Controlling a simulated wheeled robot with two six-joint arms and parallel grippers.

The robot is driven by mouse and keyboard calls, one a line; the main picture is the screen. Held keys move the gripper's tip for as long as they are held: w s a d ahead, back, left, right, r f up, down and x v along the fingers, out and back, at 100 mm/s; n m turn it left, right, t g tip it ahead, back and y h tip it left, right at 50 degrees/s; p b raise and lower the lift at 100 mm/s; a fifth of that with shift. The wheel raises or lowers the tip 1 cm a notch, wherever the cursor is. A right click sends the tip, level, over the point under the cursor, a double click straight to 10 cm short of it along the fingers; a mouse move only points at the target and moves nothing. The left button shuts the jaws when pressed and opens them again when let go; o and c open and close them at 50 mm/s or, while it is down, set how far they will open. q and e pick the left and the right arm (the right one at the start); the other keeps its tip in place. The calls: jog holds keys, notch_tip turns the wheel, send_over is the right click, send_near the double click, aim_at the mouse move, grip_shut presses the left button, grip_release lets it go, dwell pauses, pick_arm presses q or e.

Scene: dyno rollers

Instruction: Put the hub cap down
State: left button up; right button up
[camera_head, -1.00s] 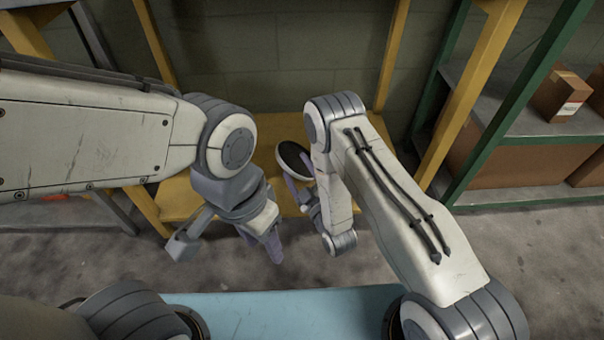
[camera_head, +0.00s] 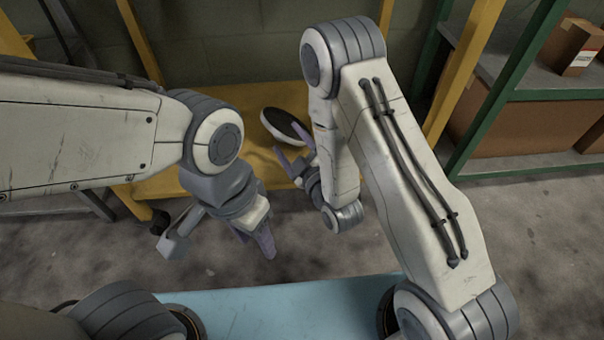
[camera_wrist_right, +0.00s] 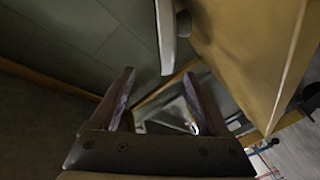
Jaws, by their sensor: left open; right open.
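The hub cap (camera_head: 287,126), a black disc with a pale rim, is at the yellow shelf (camera_head: 240,100) in the head view. In the right wrist view its pale rim (camera_wrist_right: 166,38) shows nearly edge-on, close beside the yellow shelf surface (camera_wrist_right: 245,50). My right gripper (camera_head: 291,143) is open just in front of the cap. In the right wrist view, the gripper's two fingers (camera_wrist_right: 158,75) stand apart with nothing between them, and the cap is beyond their tips. My left gripper (camera_head: 258,240) is open and empty, lower and in front of the shelf.
Yellow posts (camera_head: 464,70) frame the shelf, with a block wall (camera_head: 230,60) behind. A green-framed rack (camera_head: 530,90) with cardboard boxes (camera_head: 573,45) stands at the right. Bare concrete floor (camera_head: 520,220) lies in front.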

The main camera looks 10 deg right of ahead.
jog(key=a+g, duration=0.1)
jog(key=a+m+g, duration=0.1)
jog(key=g, duration=0.1)
jog(key=a+g+h, duration=0.1)
jog(key=shift+s+a+r+m+g, duration=0.3)
jog(key=shift+s+a, duration=0.05)
jog(key=shift+a, duration=0.05)
jog(key=s+d+r+m+g+h, duration=0.1)
jog(key=s+g, duration=0.3)
jog(key=s, duration=0.5)
jog(key=s+d+r+m+g+h, duration=0.2)
jog(key=s+d+r+g, duration=0.1)
jog(key=s, duration=0.6)
jog(key=s+d+r+m+g+h, duration=0.1)
jog(key=s+r+g, duration=0.3)
jog(key=s, duration=0.5)
jog(key=shift+s+d+m+g+h, duration=0.3)
jog(key=shift+d+h, duration=0.1)
jog(key=shift+d, duration=0.25)
jog(key=shift+w, duration=0.1)
notch_tip(320, 180, up, 61)
jog(key=p, duration=6.1)
jog(key=shift+o, duration=1.1)
jog(key=shift+r+p, duration=0.3)
jog(key=shift+f, duration=0.2)
